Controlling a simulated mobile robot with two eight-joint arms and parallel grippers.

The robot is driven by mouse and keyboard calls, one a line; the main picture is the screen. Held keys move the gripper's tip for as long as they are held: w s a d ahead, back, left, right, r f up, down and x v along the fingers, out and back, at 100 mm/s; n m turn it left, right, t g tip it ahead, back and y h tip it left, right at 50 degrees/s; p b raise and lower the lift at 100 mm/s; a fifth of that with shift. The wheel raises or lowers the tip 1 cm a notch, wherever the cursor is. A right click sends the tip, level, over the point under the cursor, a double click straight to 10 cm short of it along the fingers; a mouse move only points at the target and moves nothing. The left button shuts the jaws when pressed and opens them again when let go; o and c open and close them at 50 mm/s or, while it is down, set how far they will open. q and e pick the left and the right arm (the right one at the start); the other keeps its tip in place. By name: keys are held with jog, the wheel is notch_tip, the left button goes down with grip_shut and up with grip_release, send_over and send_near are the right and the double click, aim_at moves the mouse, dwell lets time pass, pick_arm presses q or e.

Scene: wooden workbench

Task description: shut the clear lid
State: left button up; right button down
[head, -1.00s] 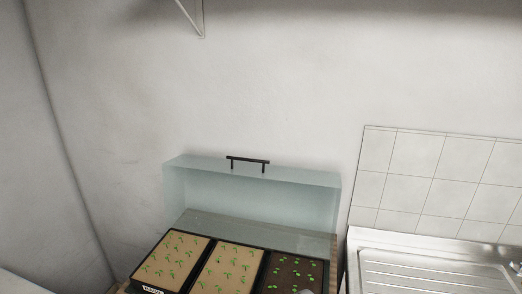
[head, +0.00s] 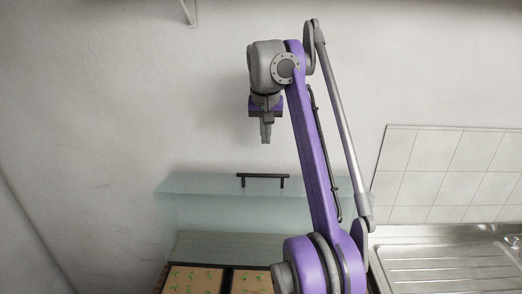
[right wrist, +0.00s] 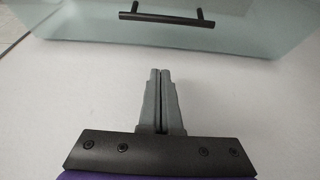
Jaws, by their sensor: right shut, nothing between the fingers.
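The clear lid (head: 215,205) is a bluish see-through box cover, standing raised behind the seedling trays in the head view. A black bar handle (head: 262,177) is on its upper edge. The lid (right wrist: 80,28) and its handle (right wrist: 166,17) also show at the top of the right wrist view. My right gripper (head: 266,140) is above the handle, near the wall, apart from the lid, pointing down with its fingers shut and empty. Its fingers (right wrist: 160,75) are pressed together in the right wrist view. My left gripper is not in view.
Seedling trays (head: 195,283) stand in front of the lid, partly hidden by my right arm. A steel sink with a drainboard (head: 440,270) is at the right, below wall tiles (head: 425,165). A bracket (head: 188,12) hangs on the wall at the top. The wall left of the lid is bare.

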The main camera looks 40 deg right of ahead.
jog(key=f, duration=0.1)
jog(key=b, duration=0.2)
send_over(264, 185)
jog(key=w+d, duration=0.3)
notch_tip(264, 185, down, 8)
jog(key=shift+f, duration=0.25)
jog(key=shift+s+a+r+b, duration=0.15)
jog(key=shift+s+a+b, duration=0.4)
jog(key=shift+s+a, duration=0.55)
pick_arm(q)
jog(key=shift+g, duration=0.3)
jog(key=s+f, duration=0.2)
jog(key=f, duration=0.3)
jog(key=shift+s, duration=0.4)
pick_arm(e)
jog(key=shift+s+a, duration=0.2)
jog(key=shift+s, duration=0.15)
jog(key=shift+a, duration=0.15)
